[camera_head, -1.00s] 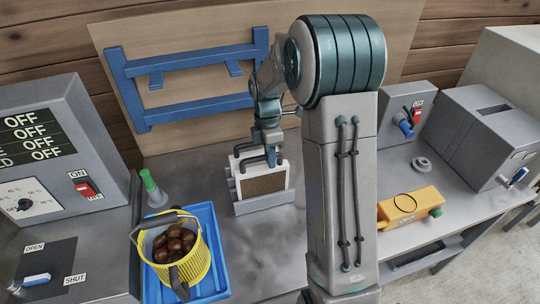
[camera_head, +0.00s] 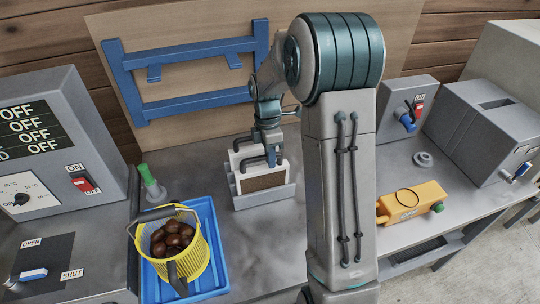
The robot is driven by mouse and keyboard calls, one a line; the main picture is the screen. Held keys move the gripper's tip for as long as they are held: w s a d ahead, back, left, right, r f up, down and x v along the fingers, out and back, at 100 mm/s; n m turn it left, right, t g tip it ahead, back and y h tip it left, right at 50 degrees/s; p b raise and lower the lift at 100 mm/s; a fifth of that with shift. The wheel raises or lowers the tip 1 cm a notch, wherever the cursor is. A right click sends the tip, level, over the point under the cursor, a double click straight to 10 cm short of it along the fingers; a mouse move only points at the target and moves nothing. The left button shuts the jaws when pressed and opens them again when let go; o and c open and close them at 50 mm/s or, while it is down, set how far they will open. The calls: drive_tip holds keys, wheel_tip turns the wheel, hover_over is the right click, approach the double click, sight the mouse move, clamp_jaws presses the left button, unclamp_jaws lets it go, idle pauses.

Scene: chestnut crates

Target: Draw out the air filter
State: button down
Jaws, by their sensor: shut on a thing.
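The air filter (camera_head: 263,182) is a brown panel in a white frame, standing upright in a grey slotted holder (camera_head: 264,201) on the bench. Its lower edge is hidden behind the holder's front wall. A dark handle shows at the filter's top. My gripper (camera_head: 269,157) points down at the top of the filter and is shut on it, seemingly at the handle. The fingertips are small and partly hidden, so the exact contact is unclear.
A blue tray (camera_head: 208,216) holds a yellow basket (camera_head: 204,260) of chestnuts at the front left. A green-topped bottle (camera_head: 150,180) stands behind it. Grey switch boxes flank the bench, with an orange unit (camera_head: 411,203) at right. A blue rack (camera_head: 190,108) is on the back board.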

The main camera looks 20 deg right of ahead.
drive_tip(key=shift+f, duration=0.5)
drive_tip(key=c, duration=1.3)
unclamp_jaws()
wheel_tip(320, 180, up, 14)
drive_tip(key=w+b, duration=0.1)
drive_tip(key=w, duration=0.1)
drive_tip(key=shift+w+f, duration=0.2)
drive_tip(key=shift+w, duration=0.15)
